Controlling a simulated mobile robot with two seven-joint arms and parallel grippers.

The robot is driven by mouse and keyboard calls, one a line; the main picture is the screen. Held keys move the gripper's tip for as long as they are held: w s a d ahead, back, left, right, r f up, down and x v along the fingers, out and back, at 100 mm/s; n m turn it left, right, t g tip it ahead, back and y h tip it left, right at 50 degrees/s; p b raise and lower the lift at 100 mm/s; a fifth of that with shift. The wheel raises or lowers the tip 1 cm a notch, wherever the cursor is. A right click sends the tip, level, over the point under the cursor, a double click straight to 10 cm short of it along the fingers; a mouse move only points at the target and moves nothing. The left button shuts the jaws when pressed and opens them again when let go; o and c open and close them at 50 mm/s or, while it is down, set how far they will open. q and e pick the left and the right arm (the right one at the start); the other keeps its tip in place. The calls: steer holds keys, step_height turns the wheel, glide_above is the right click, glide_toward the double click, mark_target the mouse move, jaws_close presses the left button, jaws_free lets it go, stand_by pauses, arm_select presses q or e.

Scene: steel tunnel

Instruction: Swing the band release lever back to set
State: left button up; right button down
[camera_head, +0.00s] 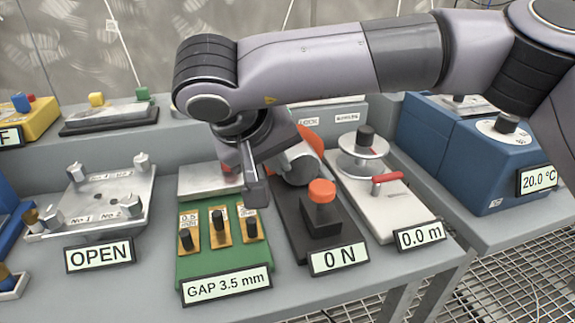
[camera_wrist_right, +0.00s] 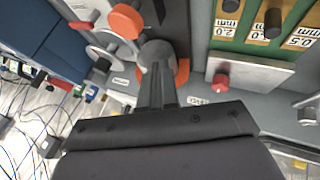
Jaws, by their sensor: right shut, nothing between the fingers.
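I cannot tell for certain which part is the band release lever. A red-gripped lever (camera_head: 387,178) sits on the white unit (camera_head: 385,215) marked 0.0 m, beside a silver disc (camera_head: 362,150) with a black knob. It also shows in the right wrist view (camera_wrist_right: 80,25). My right gripper (camera_head: 256,190) is shut and empty, pointing down between the green gap unit and the black 0 N unit. In the right wrist view its fingers (camera_wrist_right: 158,88) overlap a grey cylinder (camera_wrist_right: 156,54) with orange behind; contact is unclear. My left gripper is not in view.
The black unit (camera_head: 297,232) marked 0 N carries an orange knob (camera_head: 321,190). The green gap unit (camera_head: 222,262) is left of it, with an open metal fixture (camera_head: 95,205) further left. A blue box (camera_head: 470,150) marked 20.0 °C stands right. My right arm crosses above.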

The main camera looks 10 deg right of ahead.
steer(key=shift+s+a+r, duration=0.15)
steer(key=shift+r, duration=0.15)
steer(key=shift+w+a+m, duration=0.35)
steer(key=shift+m, duration=0.25)
steer(key=shift+g+h, duration=0.3)
